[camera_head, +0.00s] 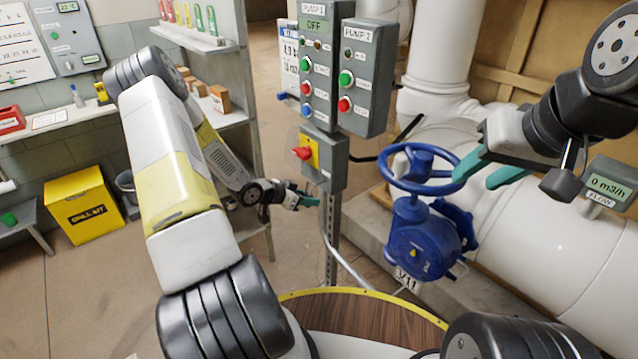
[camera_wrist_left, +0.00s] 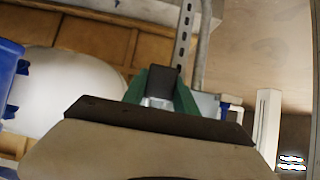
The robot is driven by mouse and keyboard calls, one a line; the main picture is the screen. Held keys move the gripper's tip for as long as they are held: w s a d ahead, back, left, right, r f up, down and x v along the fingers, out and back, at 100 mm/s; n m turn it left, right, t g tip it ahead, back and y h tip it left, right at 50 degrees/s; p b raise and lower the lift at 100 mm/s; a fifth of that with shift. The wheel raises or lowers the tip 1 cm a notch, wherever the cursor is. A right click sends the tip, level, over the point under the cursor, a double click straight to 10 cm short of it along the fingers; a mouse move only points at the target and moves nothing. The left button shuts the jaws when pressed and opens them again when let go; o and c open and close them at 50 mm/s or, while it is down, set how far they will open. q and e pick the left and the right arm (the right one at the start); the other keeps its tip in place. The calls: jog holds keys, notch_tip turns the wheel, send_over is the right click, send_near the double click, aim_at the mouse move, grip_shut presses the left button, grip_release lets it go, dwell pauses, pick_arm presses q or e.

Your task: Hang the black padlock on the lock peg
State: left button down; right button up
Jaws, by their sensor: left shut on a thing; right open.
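My left gripper (camera_head: 306,198) is low beside the grey post, below the box with the red switch. In the left wrist view its green fingers are shut on the black padlock (camera_wrist_left: 163,82), whose dark body shows between them with a silvery part beneath. In the head view the padlock is too small to make out clearly. My right gripper (camera_head: 488,173) is open and empty beside the blue handwheel. I cannot clearly make out the lock peg in either view.
The red rotary switch (camera_head: 302,153) sits on a yellow plate under the pump boxes (camera_head: 318,65). The blue valve handwheel (camera_head: 410,152) and white pipes (camera_head: 570,240) stand at the right. A yellow bin (camera_head: 85,205) and shelves are at the left. A round wooden top (camera_head: 355,315) is in front.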

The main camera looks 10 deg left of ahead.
pick_arm(q)
jog(key=shift+w+d, duration=0.1)
jog(key=shift+w, duration=0.05)
jog(key=shift+w+d, duration=0.35)
jog(key=shift+w, duration=0.15)
jog(key=shift+w+d, duration=0.1)
dwell(0.4)
jog(key=shift+w+d, duration=0.4)
jog(key=shift+w, duration=0.1)
jog(key=shift+w+f, duration=0.1)
jog(key=shift+f, duration=0.1)
dwell(0.4)
jog(key=shift+w+d+f, duration=0.15)
jog(key=shift+d+f, duration=0.05)
jog(key=shift+w+d+f, duration=0.1)
jog(key=shift+w+f, duration=0.05)
jog(key=shift+f, duration=0.1)
dwell(0.6)
